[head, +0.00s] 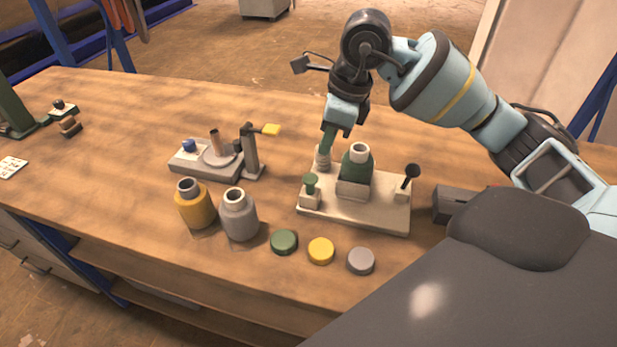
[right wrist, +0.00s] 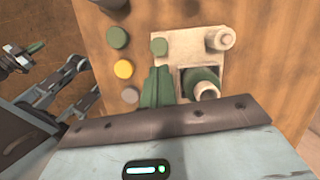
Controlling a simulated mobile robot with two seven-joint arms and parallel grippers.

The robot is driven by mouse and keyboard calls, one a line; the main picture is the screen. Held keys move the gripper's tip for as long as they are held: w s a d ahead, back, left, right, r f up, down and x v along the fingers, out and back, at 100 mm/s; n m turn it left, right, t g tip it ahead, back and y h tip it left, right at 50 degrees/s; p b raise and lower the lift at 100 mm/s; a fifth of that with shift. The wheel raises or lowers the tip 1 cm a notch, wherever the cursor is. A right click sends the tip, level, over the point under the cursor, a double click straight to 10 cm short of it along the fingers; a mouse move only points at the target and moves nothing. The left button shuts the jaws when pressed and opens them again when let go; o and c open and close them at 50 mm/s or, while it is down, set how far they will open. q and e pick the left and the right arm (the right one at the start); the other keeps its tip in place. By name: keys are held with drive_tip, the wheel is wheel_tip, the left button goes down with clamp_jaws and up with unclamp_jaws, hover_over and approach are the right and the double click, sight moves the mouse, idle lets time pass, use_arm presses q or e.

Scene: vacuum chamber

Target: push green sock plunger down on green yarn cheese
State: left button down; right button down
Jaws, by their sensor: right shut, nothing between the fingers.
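My right gripper (head: 326,146) is shut and empty, pointing down over the pale base plate (head: 383,217). In the head view its green fingertips overlap the ribbed pale post (head: 323,160); I cannot tell if they touch it. In the right wrist view the fingers (right wrist: 158,72) lie just below the green-capped plunger (right wrist: 159,46), apart from it in the picture. The plunger (head: 310,181) stands upright at the plate's near left corner. A green bottle with a pale neck (head: 357,170) stands in a holder on the plate. A part like my left gripper (right wrist: 35,47) shows small in the right wrist view.
A black-knobbed lever (head: 411,173) is at the plate's right. Green (head: 284,242), yellow (head: 320,250) and grey (head: 361,261) discs lie in front. Yellow (head: 195,205) and grey (head: 239,217) bottles and another fixture (head: 208,160) stand left.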

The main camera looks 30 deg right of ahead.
sight(312, 178)
drive_tip(key=shift+f, duration=0.1)
